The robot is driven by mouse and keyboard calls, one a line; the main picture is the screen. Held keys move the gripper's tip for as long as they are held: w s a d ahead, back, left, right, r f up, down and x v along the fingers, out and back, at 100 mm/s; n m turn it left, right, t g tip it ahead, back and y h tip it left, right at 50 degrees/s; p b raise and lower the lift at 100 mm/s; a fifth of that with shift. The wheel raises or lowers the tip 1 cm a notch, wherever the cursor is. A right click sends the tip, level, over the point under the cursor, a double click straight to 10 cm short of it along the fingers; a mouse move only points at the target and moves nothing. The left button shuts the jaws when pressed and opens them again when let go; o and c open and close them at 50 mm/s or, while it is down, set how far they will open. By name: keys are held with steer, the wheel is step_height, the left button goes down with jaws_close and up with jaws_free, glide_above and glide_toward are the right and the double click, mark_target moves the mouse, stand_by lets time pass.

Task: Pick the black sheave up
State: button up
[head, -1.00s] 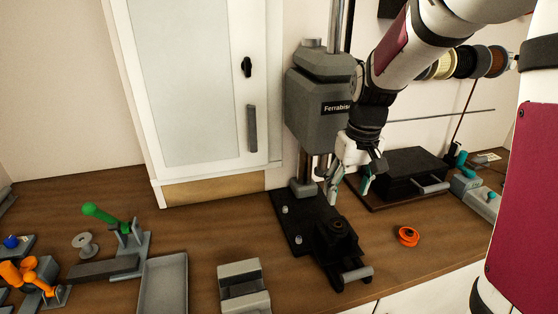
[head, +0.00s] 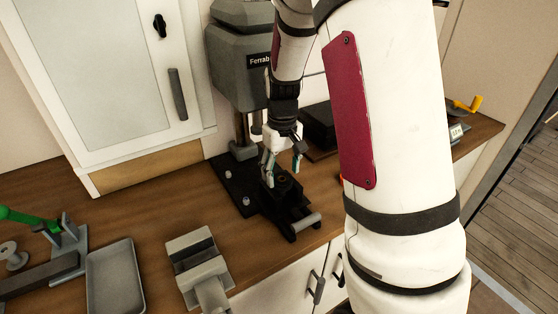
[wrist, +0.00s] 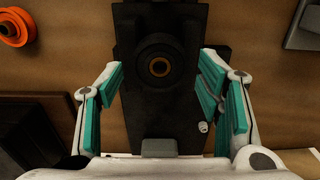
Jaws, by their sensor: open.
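The black sheave (wrist: 160,66), a dark disc with a brass-coloured ring at its centre, sits on the black vise (wrist: 160,118) in the wrist view. In the head view the sheave (head: 284,181) is small and dark against the vise (head: 304,222) at the drill press base. My gripper (head: 283,164) is open and empty, pointing down just above it. In the wrist view the teal-padded fingers of my gripper (wrist: 162,84) stand apart on either side of the vise, with the sheave between and slightly ahead of them. No contact is visible.
The grey drill press (head: 240,85) stands directly behind. An orange spool-like part (wrist: 14,28) lies on the bench, almost hidden by my arm in the head view. A grey vise (head: 193,255) and a tray (head: 115,282) are to the left, with bare bench between.

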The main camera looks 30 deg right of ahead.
mark_target(282, 179)
steer(key=shift+w+f, duration=0.1)
steer(key=shift+f, duration=0.75)
steer(key=shift+r, duration=0.25)
steer(key=c, duration=0.8)
steer(key=shift+r+p, duration=0.8)
steer(key=shift+r, duration=1.7)
steer(key=shift+s, duration=0.2)
